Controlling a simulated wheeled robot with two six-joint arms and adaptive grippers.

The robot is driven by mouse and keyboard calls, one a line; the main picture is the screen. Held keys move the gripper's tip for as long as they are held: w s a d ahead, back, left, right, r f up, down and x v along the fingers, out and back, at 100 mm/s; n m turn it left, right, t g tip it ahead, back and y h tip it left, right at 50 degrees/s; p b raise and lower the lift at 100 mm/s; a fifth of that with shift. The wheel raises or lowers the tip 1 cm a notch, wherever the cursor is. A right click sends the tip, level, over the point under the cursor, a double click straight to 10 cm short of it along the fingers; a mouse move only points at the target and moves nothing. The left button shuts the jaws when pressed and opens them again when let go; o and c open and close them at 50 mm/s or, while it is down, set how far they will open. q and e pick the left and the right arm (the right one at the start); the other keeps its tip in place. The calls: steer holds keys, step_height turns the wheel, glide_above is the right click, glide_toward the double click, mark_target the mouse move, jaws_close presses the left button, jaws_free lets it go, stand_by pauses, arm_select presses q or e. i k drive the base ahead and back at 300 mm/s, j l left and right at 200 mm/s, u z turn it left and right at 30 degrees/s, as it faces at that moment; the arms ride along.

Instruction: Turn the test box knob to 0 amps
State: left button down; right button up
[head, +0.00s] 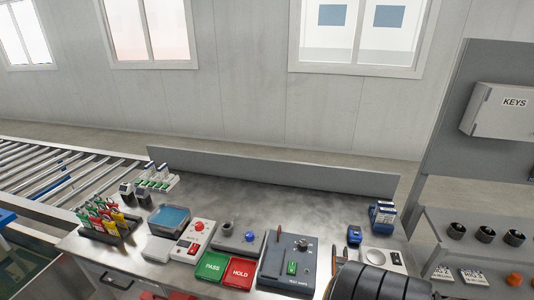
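The dark blue-grey test box (272,272) stands at the front edge of the metal bench, right of centre. A small dark knob (302,244) sits on its upper right part; its pointer and scale are too small to read. A green-lit switch (292,268) is below the knob, and the lettering near the box's front edge is hard to read. Neither of my grippers is in view. A dark rounded part of my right arm shows at the bottom right, close beside the box and covering the bench edge there.
Green PASS (211,265) and red HOLD (239,272) pads lie left of the box. A grey unit with a blue button (249,237) stands behind them. A blue handheld device (354,235) stands to the right. The bench's back middle (270,199) is clear.

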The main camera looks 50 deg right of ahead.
mark_target(302, 245)
steer(key=z, duration=1.9)
